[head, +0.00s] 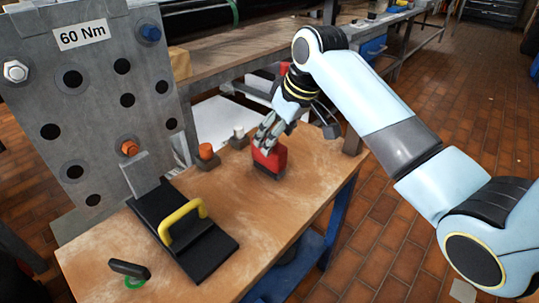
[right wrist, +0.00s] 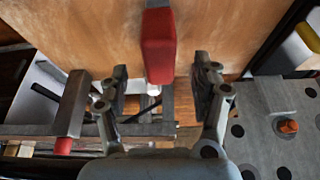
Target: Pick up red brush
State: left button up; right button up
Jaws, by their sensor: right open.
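The red brush (head: 270,159) stands on the wooden table, near its right edge in the head view. In the right wrist view the red brush (right wrist: 158,45) shows as a red block with a grey part at its far end. My right gripper (head: 268,136) is open at the top of the brush. In the right wrist view the two fingers of my right gripper (right wrist: 160,78) are spread, one on each side of the brush's near end, with gaps visible. My left gripper is in neither view.
A black pad with a yellow handle (head: 182,222) lies on the table (head: 280,207). A black-handled tool (head: 129,269) with a green ring is at the front. Orange (head: 205,151) and white (head: 239,132) pieces stand behind. A drilled steel plate (head: 100,100) rises at left.

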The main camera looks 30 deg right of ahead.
jog(key=b+x, duration=0.1)
jog(key=x, duration=0.2)
jog(key=shift+w+a+f, duration=0.1)
jog(key=shift+w+f, duration=0.05)
jog(key=shift+f, duration=0.2)
jog(key=b+x, duration=0.1)
jog(key=x, duration=0.1)
jog(key=b+x, duration=0.1)
jog(key=x, duration=0.1)
jog(key=shift+w+f, duration=0.15)
jog(key=shift+w, duration=0.25)
jog(key=shift+w+a+f, duration=0.1)
jog(key=shift+w+f, duration=0.05)
jog(key=shift+f, duration=0.15)
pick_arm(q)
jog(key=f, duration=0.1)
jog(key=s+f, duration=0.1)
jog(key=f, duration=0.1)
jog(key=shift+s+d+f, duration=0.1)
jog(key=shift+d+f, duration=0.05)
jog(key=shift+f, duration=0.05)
pick_arm(e)
jog(key=c, duration=1.3)
